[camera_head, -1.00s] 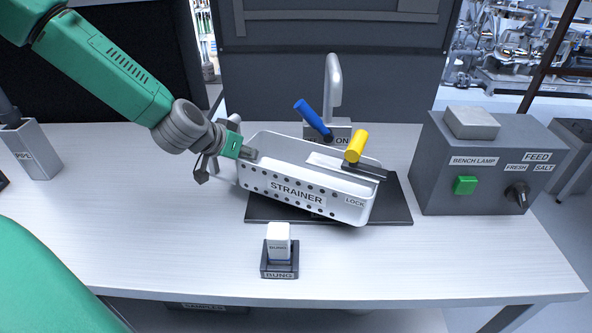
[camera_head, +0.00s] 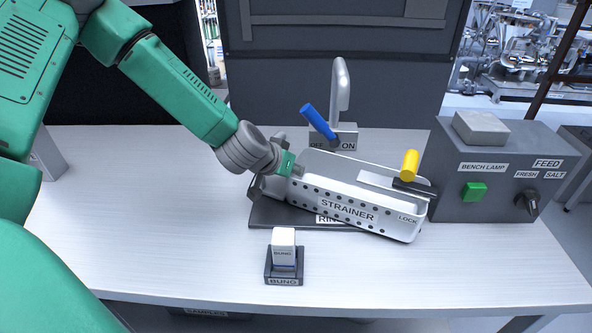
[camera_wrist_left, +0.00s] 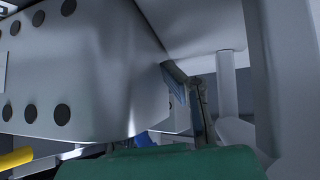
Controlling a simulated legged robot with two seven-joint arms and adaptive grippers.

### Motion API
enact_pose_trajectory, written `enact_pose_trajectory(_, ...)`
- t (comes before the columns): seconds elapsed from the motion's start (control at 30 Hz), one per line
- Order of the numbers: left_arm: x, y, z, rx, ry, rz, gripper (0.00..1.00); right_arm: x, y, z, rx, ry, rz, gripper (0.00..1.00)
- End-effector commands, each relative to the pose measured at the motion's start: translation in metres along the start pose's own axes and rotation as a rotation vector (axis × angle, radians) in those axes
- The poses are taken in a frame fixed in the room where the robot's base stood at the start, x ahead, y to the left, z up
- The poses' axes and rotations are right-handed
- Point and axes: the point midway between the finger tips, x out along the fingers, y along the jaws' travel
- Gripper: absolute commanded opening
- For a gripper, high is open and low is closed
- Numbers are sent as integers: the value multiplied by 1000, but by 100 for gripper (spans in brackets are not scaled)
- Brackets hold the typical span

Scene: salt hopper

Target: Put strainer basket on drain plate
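The strainer basket (camera_head: 350,211) is a white perforated box labelled STRAINER and LOCK, with a yellow-handled lever (camera_head: 409,165) on its right end. My left gripper (camera_head: 287,170) is at its left end and appears shut on it; the finger contact is partly hidden. In the left wrist view, the basket's holed wall (camera_wrist_left: 95,70) fills the upper left, close to the fingers. The basket slopes down to the right. It overlaps a dark flat plate (camera_head: 275,214) with a partly covered label starting RIN, probably the drain plate. Whether they touch is unclear. My right gripper is not in view.
A tap with a blue lever (camera_head: 318,121) and OFF/ON label stands behind the basket. A grey control box (camera_head: 490,190) is close to its right. A white bung (camera_head: 284,248) stands in a dark holder in front. The table's left part is largely clear.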

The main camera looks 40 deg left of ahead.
Motion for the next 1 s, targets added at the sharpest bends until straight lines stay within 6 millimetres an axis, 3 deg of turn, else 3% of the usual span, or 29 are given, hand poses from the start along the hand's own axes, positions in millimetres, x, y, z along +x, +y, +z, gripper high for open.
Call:
enact_pose_trajectory(0.1,0,-2,-2,-3,3,-1,0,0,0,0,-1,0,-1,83)
enact_pose_trajectory(0.17,0,-2,0,-2,0,-3,25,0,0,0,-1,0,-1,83)
enact_pose_trajectory(0.57,-6,5,-2,4,0,-5,26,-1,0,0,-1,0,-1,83)
enact_pose_trajectory(0.67,-18,3,-2,3,1,-3,26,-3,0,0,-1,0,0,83)
enact_pose_trajectory(1.0,-86,0,-3,1,2,-3,26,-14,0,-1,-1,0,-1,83)
